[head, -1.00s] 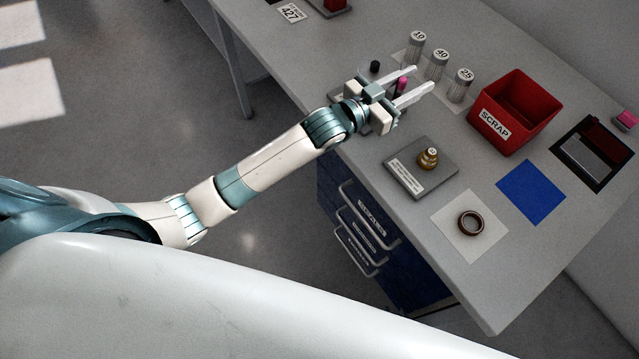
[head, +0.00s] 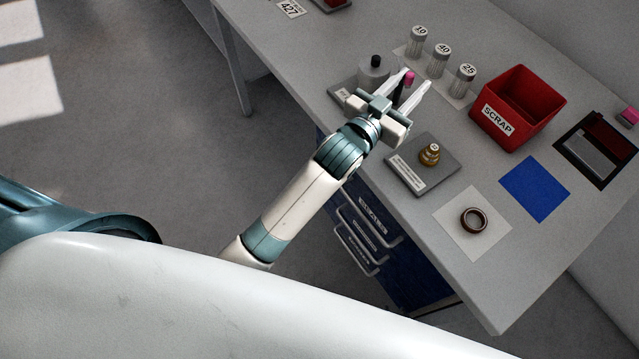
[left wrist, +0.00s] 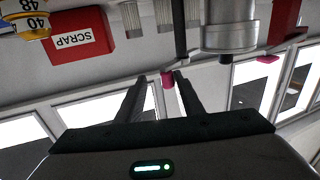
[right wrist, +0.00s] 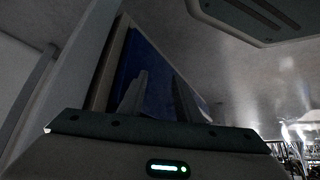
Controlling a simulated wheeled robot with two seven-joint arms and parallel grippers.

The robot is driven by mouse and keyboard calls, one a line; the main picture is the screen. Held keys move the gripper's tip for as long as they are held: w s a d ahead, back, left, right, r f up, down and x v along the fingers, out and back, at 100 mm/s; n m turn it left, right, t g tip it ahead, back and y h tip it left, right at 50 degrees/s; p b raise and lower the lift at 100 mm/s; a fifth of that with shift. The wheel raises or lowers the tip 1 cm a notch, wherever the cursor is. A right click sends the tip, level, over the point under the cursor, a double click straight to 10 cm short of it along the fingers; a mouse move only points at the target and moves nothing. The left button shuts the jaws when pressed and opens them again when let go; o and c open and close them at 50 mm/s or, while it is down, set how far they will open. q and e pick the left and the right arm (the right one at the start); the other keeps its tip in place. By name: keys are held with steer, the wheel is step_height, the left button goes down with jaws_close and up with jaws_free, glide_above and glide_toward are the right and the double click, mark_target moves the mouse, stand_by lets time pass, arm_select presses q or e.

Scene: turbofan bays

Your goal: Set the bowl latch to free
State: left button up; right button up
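A grey cylindrical housing with a black cap (head: 374,70) stands on a grey labelled plate (head: 340,93). Beside it is a dark rod with a pink tip (head: 409,77); whether this is the bowl latch, I cannot tell for sure. The housing (left wrist: 230,30) and the pink tip (left wrist: 167,79) also show in the left wrist view. My left gripper (head: 416,80) is open, with its fingers spread around the pink tip's line of sight; contact cannot be told. My right gripper (right wrist: 160,85) is open and empty, pointing at a dark blue surface below the bench.
A brass fitting (head: 429,154) stands on a labelled grey plate (head: 436,178). Numbered cylinders (head: 438,62) and a red SCRAP bin (head: 540,85) stand beyond. A dark ring (head: 473,220) lies on a white sheet, near a blue square (head: 535,188). Blue drawers (head: 378,240) are below the bench.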

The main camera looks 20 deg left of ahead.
arm_select(q)
steer(key=b+v, duration=0.3)
steer(key=v, duration=1.1)
steer(key=s+a+f+g+y, duration=0.2)
steer(key=s+a+f+g, duration=0.1)
steer(key=f, duration=0.7)
steer(key=s+a+f+n+g+y, duration=0.1)
steer(key=s+a+f+g+y, duration=0.1)
steer(key=a+f, duration=0.3)
steer(key=shift+s+f+g, duration=0.4)
steer(key=shift+f+g, duration=0.4)
steer(key=shift+f, duration=1.6)
steer(key=shift+a, duration=0.1)
